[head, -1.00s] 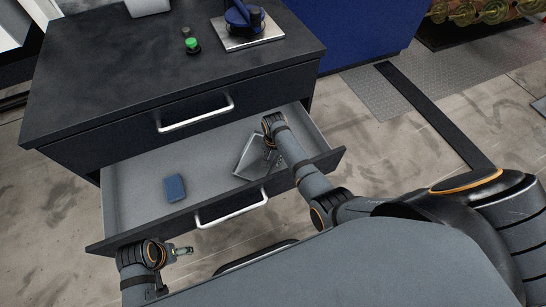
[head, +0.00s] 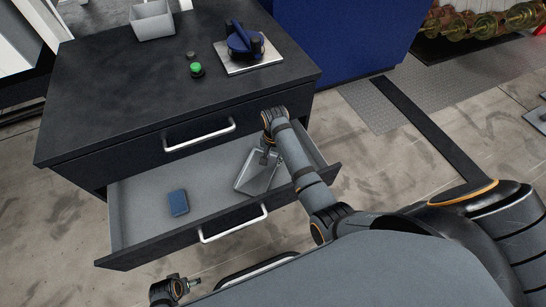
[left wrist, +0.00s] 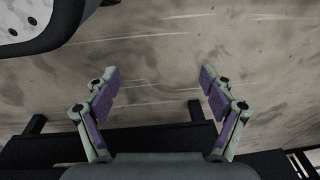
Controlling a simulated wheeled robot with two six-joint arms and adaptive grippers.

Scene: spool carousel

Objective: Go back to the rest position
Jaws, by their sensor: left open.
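The black cabinet's open drawer (head: 222,185) is pulled out below the cabinet top. My right gripper (head: 268,158) points down into the drawer at a grey metal tray (head: 248,183). The wrist partly hides its fingers, so I cannot tell whether they touch or grip the tray. My left gripper (head: 193,283) is at the bottom of the head view, in front of the drawer and apart from it. In the left wrist view the left gripper (left wrist: 158,74) is open, with nothing between its purple-padded fingers and the floor behind them.
A dark blue box (head: 178,202) lies in the drawer's left part. The drawer handle (head: 234,224) sticks out in front. On the cabinet top are a grey bin (head: 152,20), a green button (head: 196,70) and a blue device (head: 243,42) on a plate. The floor in front is open.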

